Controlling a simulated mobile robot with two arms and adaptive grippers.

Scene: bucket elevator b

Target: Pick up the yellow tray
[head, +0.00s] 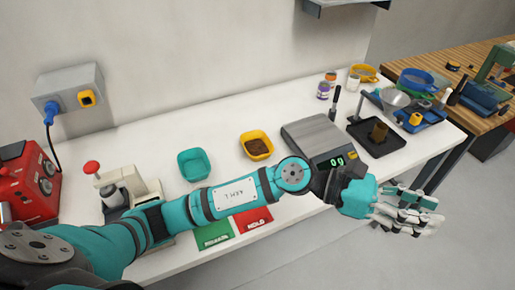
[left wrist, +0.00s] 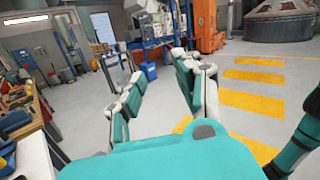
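The yellow tray (head: 268,139) is a small square dish with brown granular stuff in it. It stands on the white table (head: 330,90), right of a teal tray (head: 194,165) and left of the scale. My left arm reaches across the table's front. My left gripper (head: 412,210) is beyond the front edge, over the floor, well to the right of the yellow tray. Its fingers are stretched out and apart, with nothing between them; they also show in the left wrist view (left wrist: 158,85). The yellow tray is not in the left wrist view. My right gripper is not in view.
A scale reading 0 g (head: 312,137) stands right of the yellow tray. A black tray (head: 362,136) and a funnel (head: 396,100) are farther right. Green (head: 212,235) and red (head: 252,219) cards lie at the front. A machine with a red knob (head: 92,168) stands left.

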